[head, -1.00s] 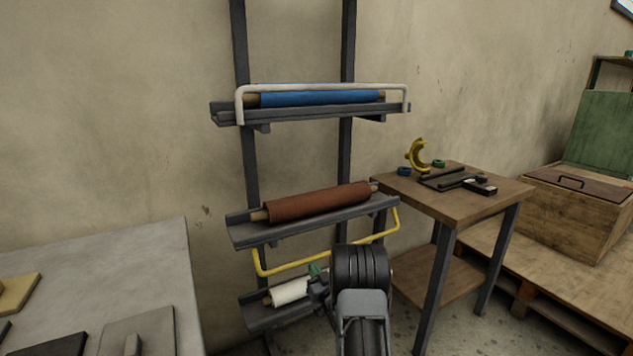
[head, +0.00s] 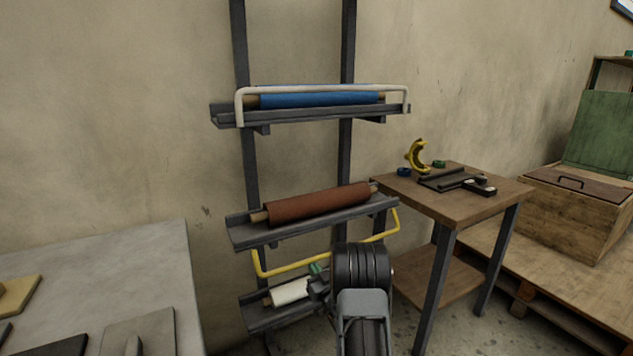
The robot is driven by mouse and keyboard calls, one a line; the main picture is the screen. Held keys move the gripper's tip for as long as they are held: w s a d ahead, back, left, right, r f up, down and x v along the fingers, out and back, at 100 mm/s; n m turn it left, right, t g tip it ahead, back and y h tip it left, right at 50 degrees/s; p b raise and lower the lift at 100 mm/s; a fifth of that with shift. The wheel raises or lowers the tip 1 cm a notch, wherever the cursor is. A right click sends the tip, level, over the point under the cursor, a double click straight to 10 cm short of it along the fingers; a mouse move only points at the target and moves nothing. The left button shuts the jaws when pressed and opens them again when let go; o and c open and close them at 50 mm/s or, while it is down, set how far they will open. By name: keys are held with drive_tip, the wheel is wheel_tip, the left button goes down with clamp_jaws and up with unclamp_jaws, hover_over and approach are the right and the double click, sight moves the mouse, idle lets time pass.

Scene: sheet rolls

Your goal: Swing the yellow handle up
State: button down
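The yellow handle (head: 285,269) is a bent bar hanging down at the front of the middle shelf (head: 262,234). Its long bar lies below that shelf, and the arm hides part of it. A brown-red roll (head: 318,204) rests on the middle shelf, above the handle. My gripper (head: 318,286) is low, just below the handle's bar and by the right end of a white roll (head: 290,292) on the bottom shelf. Its fingers are small and mostly hidden by my wrist, so I cannot tell whether they touch anything.
A white handle (head: 320,87) stands raised over a blue roll (head: 315,98) on the top shelf. A wooden table (head: 450,205) with a yellow C-shaped piece (head: 417,156) and tools stands close on the right. A grey worktop (head: 100,270) is at the left.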

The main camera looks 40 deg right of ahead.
sight(314, 259)
drive_tip(key=shift+w+d+r+p, duration=0.1)
drive_tip(key=shift+r+p, duration=0.55)
drive_tip(key=shift+r, duration=1.4)
drive_tip(key=shift+r+p, duration=0.55)
drive_tip(key=shift+r, duration=0.6)
drive_tip(key=shift+w+r+p, duration=0.2)
drive_tip(key=shift+r+p, duration=0.05)
drive_tip(key=shift+r, duration=0.4)
drive_tip(key=shift+w+r+p, duration=0.2)
drive_tip(key=shift+w+r, duration=0.05)
drive_tip(key=shift+r, duration=0.45)
drive_tip(key=shift+w+r+p, duration=0.2)
drive_tip(key=shift+r+p, duration=0.05)
drive_tip(key=shift+r, duration=0.4)
